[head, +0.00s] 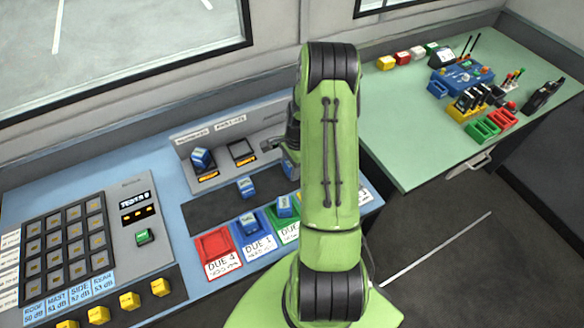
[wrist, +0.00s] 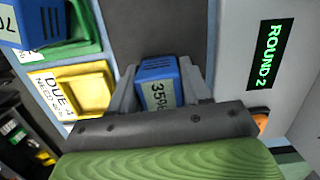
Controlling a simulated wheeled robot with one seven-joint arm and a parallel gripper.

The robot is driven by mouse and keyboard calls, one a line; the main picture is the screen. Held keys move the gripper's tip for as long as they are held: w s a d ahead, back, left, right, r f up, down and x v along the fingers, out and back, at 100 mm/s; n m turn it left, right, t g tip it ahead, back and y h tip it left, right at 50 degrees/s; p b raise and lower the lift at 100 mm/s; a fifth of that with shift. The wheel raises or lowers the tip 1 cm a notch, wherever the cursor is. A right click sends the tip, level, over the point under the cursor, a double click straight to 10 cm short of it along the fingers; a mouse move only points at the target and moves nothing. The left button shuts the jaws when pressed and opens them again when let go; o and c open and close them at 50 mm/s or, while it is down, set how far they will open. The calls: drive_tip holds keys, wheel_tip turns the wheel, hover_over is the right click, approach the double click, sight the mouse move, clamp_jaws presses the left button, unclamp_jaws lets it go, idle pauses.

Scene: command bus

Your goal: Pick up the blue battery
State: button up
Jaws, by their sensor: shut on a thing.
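A blue battery (wrist: 158,84) with a white label, which seems to read 35 and a further mark, sits between the two grey fingers of my gripper (wrist: 160,78) in the wrist view. The gripper is shut on it. In the head view my green arm hides most of the gripper; part of a blue battery (head: 290,168) shows at the arm's left edge. Other blue batteries stand in a charger slot (head: 201,158), on the dark strip (head: 246,187), in the blue tray (head: 249,223) and in the green tray (head: 285,205).
An empty red tray (head: 217,246) stands left of the blue one. A yellow tray (wrist: 88,92) lies left of the held battery in the wrist view. A display panel (wrist: 262,50) reads ROUND 2. A green table (head: 410,130) with small bins and tools stands at the right.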

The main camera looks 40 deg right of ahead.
wheel_tip(320, 180, up, 10)
drive_tip(key=shift+r+p, duration=0.1)
drive_tip(key=shift+p, duration=0.6)
